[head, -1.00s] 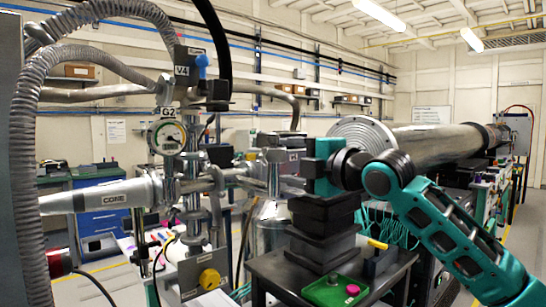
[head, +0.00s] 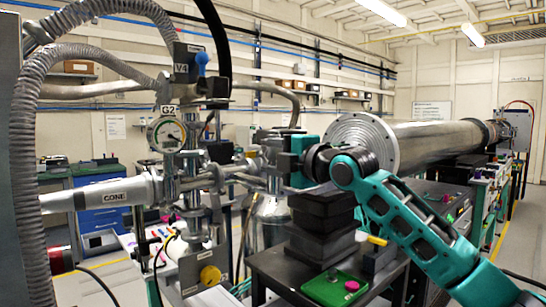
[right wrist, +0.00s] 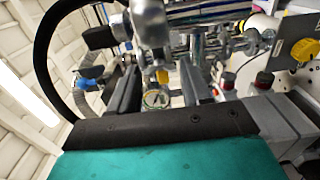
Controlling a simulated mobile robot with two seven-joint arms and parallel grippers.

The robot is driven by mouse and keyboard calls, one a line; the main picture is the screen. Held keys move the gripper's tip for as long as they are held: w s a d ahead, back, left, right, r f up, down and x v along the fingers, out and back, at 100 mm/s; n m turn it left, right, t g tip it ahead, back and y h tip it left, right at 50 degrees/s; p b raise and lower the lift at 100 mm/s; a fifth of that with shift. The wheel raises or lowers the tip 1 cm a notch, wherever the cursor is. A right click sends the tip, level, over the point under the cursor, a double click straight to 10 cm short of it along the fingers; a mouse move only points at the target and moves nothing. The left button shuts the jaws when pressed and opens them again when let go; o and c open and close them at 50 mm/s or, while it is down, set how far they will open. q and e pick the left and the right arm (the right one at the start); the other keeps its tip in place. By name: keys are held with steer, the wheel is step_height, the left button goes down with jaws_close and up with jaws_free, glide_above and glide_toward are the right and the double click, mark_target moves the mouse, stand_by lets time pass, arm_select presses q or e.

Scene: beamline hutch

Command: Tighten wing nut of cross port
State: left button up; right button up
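The steel cross port (head: 190,180) stands left of centre in the head view, with pipes and clamps joined to it below the G2 gauge (head: 167,134). My right gripper (head: 262,162) reaches in from the right beside the horizontal pipework on the cross port's right. In the right wrist view the two dark fingers of my right gripper (right wrist: 160,92) stand apart with a gap between them. A metal clamp (right wrist: 150,30) lies ahead of and above that gap. I cannot clearly make out the wing nut among the shiny fittings. My left gripper is not in view.
The grey CONE piece (head: 105,195) sticks out left, and a ribbed hose (head: 27,150) hangs beside it. A black block stack (head: 322,228) and a green tray (head: 335,288) sit below my right arm. A large steel tube (head: 430,142) runs behind.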

steer(key=c, duration=0.7)
steer(key=m+p, duration=0.2)
steer(key=p, duration=0.1)
steer(key=shift+r, duration=0.2)
steer(key=shift+f+m+p, duration=0.15)
steer(key=shift+m+p, duration=0.25)
steer(key=o, duration=1.1)
